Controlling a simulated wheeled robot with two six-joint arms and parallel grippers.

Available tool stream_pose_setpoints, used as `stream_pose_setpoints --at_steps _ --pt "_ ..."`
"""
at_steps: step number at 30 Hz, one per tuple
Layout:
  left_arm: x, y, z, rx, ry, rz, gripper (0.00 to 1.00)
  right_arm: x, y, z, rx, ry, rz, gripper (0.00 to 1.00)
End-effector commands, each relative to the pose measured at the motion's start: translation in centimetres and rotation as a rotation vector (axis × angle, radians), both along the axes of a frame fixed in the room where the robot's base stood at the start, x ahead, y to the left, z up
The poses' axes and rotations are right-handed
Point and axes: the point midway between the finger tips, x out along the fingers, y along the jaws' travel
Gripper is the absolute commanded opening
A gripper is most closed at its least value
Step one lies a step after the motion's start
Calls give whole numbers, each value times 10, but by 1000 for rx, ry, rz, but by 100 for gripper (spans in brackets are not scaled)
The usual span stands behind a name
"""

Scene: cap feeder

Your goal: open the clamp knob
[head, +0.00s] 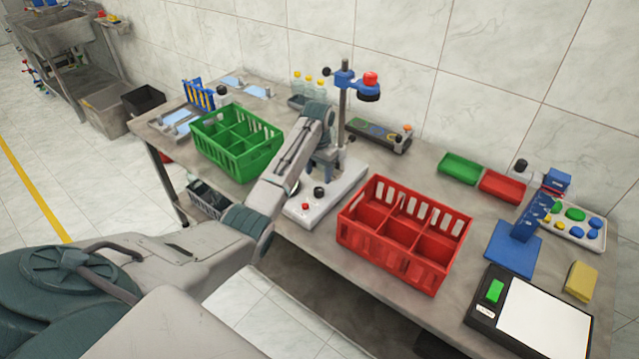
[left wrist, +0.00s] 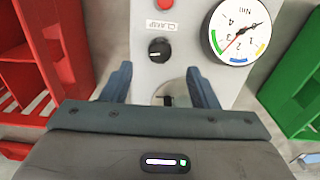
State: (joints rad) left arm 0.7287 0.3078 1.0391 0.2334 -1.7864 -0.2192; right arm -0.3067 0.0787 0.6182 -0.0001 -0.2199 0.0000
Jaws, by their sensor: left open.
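The clamp knob (left wrist: 159,50) is a round black knob with a small pale mark, on a light grey panel beside an upside-down CLAMP label (left wrist: 161,26). In the head view the black knob (head: 319,192) stands on the white base of the feeder (head: 330,208). My left gripper (left wrist: 160,84) is open and empty; in the wrist view its two blue-grey fingers point toward the panel, with the knob beyond and between them, apart from both. In the head view my left gripper (head: 323,165) is above the base, partly hidden by its arm. My right gripper is not visible.
The feeder's post (head: 343,110) rises behind my gripper. A green crate (head: 238,140) stands left and a red crate (head: 405,235) right of the feeder.

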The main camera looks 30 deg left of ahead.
Motion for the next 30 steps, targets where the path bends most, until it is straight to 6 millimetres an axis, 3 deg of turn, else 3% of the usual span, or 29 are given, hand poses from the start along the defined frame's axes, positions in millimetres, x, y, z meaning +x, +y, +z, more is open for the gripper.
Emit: stream_pose_setpoints --at_steps 5,10,15,22,29,30 --pt "-1 -1 -33 -1 4 0 54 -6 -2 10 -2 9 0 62" --pt "0 0 -55 -1 2 1 54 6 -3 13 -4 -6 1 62" --pt "0 0 -64 0 0 0 54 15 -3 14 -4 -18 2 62" --pt "0 0 -64 0 -1 0 54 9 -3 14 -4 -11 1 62" --pt "0 0 -64 0 -1 0 11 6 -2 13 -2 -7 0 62" --pt "0 0 -64 0 -1 0 9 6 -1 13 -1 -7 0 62"
